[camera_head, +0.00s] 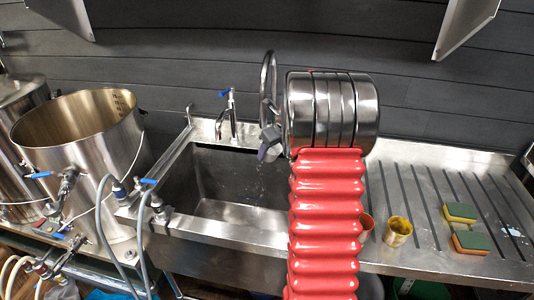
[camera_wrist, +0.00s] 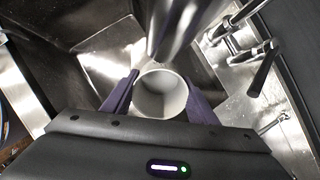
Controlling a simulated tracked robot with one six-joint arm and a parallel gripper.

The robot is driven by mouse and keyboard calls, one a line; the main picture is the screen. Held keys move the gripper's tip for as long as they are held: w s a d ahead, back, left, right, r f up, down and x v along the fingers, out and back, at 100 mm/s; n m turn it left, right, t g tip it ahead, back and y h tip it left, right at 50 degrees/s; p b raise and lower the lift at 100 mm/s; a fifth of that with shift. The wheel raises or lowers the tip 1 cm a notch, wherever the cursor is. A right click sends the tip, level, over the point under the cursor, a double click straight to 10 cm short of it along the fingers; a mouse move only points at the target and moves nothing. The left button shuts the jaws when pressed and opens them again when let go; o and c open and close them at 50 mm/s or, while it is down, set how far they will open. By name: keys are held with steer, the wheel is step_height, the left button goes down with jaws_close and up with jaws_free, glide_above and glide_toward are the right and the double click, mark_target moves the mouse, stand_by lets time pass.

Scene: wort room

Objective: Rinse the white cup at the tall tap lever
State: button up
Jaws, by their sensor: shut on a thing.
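The white cup (camera_wrist: 163,96) is between the two purple fingers of my gripper (camera_wrist: 161,84), its open mouth facing the wrist camera. A shiny metal spout (camera_wrist: 174,32) is just above the cup's rim in the wrist view. In the head view my gripper (camera_head: 268,145) is over the right part of the sink (camera_head: 205,180), below the tall curved tap (camera_head: 267,72). Drops of water fall beneath it. My arm hides part of the tall tap. Dark tap levers (camera_wrist: 263,68) show at the right of the wrist view.
A smaller tap with a blue lever (camera_head: 228,112) stands behind the sink. A large steel kettle (camera_head: 80,140) with hoses is at left. On the draining board (camera_head: 430,185) at right are a brass-coloured cup (camera_head: 397,231) and two sponges (camera_head: 460,212) (camera_head: 470,243).

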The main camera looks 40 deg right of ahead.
stand_by(0.5)
steer(key=s+a, duration=0.1)
steer(key=s, duration=0.7)
stand_by(0.9)
steer(key=shift+a+r, duration=0.1)
steer(key=shift+a, duration=0.05)
stand_by(1.2)
steer(key=s+r, duration=0.4)
steer(key=s, duration=0.1)
steer(key=shift+a, duration=0.4)
stand_by(0.9)
